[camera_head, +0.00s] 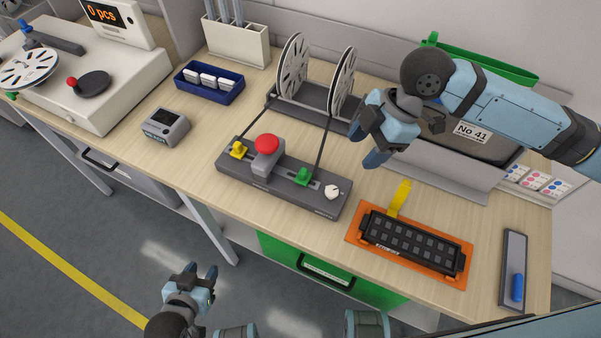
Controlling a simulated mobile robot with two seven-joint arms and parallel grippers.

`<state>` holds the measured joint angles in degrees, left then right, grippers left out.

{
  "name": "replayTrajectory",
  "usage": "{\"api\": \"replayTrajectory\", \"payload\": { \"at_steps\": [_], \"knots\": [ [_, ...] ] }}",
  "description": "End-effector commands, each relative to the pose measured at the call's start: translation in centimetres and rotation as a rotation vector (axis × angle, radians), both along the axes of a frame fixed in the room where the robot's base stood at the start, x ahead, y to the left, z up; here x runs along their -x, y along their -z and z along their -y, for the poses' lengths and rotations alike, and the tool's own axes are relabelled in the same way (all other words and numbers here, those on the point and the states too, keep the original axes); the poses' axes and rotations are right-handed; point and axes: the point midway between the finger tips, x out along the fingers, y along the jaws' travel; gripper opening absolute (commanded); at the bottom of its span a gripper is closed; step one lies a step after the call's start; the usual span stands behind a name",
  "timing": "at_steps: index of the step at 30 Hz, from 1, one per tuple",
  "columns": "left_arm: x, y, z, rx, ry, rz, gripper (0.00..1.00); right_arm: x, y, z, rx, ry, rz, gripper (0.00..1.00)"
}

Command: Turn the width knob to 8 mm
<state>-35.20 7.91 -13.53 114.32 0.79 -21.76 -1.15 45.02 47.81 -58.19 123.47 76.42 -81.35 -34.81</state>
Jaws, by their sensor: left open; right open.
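The white round knob (332,192) sits at the right end of a dark grey bar-shaped device (262,180) on the wooden bench. Its scale and setting are too small to read. My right gripper (367,142) is open and empty, held above the bench, up and to the right of the knob and apart from it. My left gripper (203,272) is open and empty, low in front of the bench over the floor, well away from the knob.
The device also carries a red button (267,144), a yellow clip (238,149) and a green clip (303,177). Two reels (293,67) stand behind it. An orange tray (355,237) with a black feeder lies to its right. A small grey box (166,126) stands left.

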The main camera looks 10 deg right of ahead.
Motion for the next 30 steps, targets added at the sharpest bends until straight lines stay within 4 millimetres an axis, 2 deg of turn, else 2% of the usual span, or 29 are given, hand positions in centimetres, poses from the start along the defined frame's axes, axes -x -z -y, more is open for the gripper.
{"api": "replayTrajectory", "payload": {
  "at_steps": [3,8,21,25,30],
  "knots": [
    [0.0,0.2,0.0,0.000,0.000,0.001,0.43,0.2,-0.2,0.8,0.028,-0.023,-0.011,0.56],
    [0.0,0.2,0.0,0.000,0.000,0.001,0.43,0.4,1.0,0.3,0.031,-0.028,-0.017,0.56],
    [0.0,0.3,0.0,0.000,-0.001,0.000,0.43,1.1,9.2,-3.1,0.028,-0.026,-0.016,0.56],
    [0.0,0.3,-0.1,0.000,-0.001,-0.001,0.43,1.2,11.0,-3.8,0.028,-0.026,-0.015,0.56],
    [0.0,0.4,-0.1,0.000,-0.001,-0.001,0.43,1.2,12.1,-4.3,0.029,-0.024,-0.012,0.56]
  ]
}}
